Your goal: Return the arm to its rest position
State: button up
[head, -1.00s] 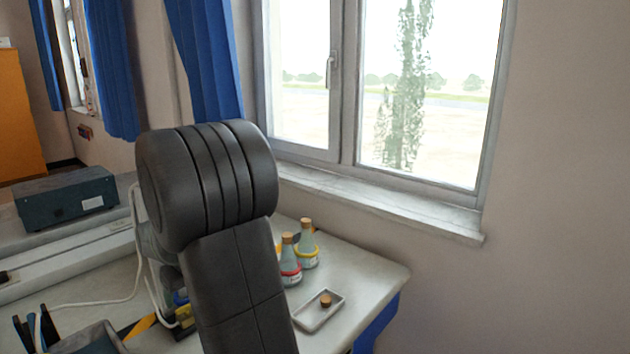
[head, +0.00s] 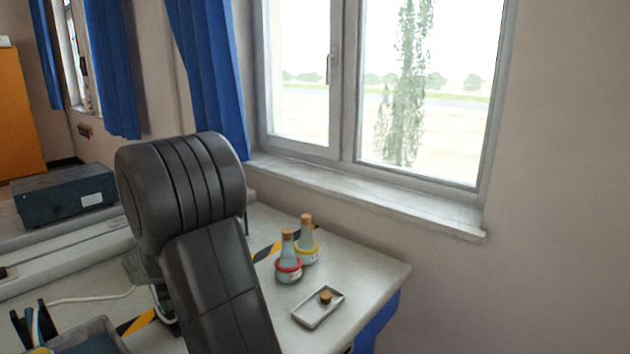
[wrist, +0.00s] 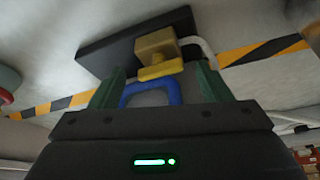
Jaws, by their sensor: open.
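My gripper (wrist: 162,78) shows in the wrist view with its two green fingers apart. A blue loop (wrist: 150,86) and a yellow block (wrist: 158,52) on a dark plate (wrist: 105,50) show between and beyond the fingers. I cannot tell how far they are from the fingertips. In the head view my dark arm rises from the bottom edge in front of the bench, its thick rounded joint at centre left. The gripper is hidden there.
Two corked bottles, one red-ringed (head: 288,262) and one yellow-ringed (head: 306,245), stand right of my arm on the bench (head: 365,270). A white tray (head: 310,317) holding a cork (head: 326,297) lies nearer. A grey-blue box (head: 66,198) stands left. A window is behind.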

jog(key=shift+s+a+f+m+h+b, duration=0.1)
jog(key=shift+m+h+b, duration=0.2)
jog(key=shift+m+b, duration=0.5)
jog(key=s+d+r+m+g+p, duration=0.1)
jog(key=s+d+r+m+p, duration=0.1)
jog(key=r, duration=0.9)
jog(key=shift+s+d, duration=0.7)
jog(key=shift+s, duration=0.1)
